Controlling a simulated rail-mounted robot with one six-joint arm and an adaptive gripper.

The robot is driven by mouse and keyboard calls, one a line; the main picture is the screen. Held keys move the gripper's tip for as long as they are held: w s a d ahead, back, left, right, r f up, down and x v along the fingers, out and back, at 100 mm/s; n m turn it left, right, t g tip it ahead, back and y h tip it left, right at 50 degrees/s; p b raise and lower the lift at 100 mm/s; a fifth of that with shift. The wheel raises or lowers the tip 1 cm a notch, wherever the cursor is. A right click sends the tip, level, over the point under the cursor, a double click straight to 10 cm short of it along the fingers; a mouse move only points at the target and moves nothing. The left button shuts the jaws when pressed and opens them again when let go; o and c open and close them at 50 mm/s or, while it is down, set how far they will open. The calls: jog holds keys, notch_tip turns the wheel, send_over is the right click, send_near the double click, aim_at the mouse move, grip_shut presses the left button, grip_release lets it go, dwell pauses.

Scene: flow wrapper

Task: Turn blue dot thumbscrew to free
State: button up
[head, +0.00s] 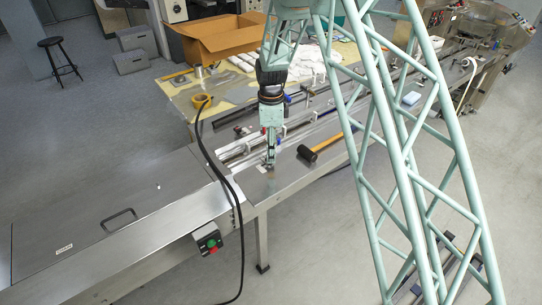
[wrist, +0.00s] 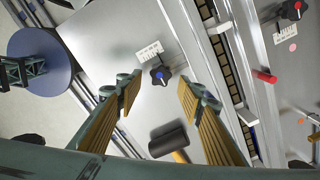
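The blue dot thumbscrew (wrist: 160,75) is a dark lobed knob with a blue dot at its centre, on a grey metal plate in the wrist view. A white printed label (wrist: 149,52) lies beside it. My gripper (wrist: 159,84) is open, its two yellow-ribbed fingers on either side of the knob in the picture. Nothing is between the fingers that I can see as gripped; how high the tips are above the knob is unclear. In the head view my gripper (head: 269,160) points down over the conveyor's metal top and hides the knob.
A black-headed mallet (wrist: 168,140) lies close by on the plate; it also shows in the head view (head: 318,147). A red dot thumbscrew (wrist: 291,10) and a red-handled part (wrist: 265,76) are at the right, past a rail. A black cable hangs left of my arm.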

jog(key=shift+f, duration=1.1)
jog(key=c, duration=0.9)
